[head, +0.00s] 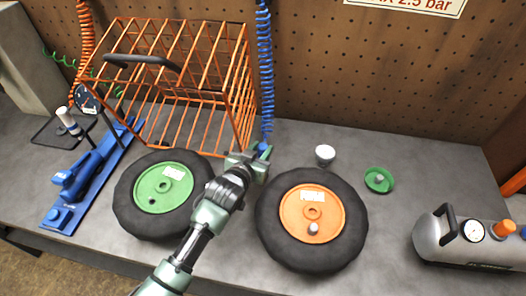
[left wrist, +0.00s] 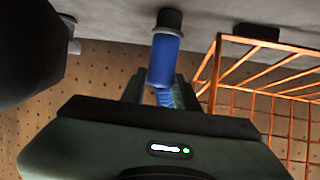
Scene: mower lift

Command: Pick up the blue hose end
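The blue hose end (head: 265,149) is at the bottom of the blue coiled hose, just right of the orange cage in the head view. In the left wrist view the blue hose end (left wrist: 163,60) is a blue cylinder with a dark tip, and the coil shows behind it. My left gripper (head: 248,163) is right at the hose end, between the two wheels. In the left wrist view its fingers (left wrist: 159,90) are apart, with the hose between them and no clear contact visible. My right gripper is not in view.
An orange wire cage (head: 240,90) stands behind the green-hubbed wheel (head: 150,207). An orange-hubbed wheel (head: 338,243) lies right of my left arm. A white cup (head: 325,154), a green cap (head: 379,180) and a grey tank (head: 440,238) are further right. A blue tool (head: 92,168) lies left.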

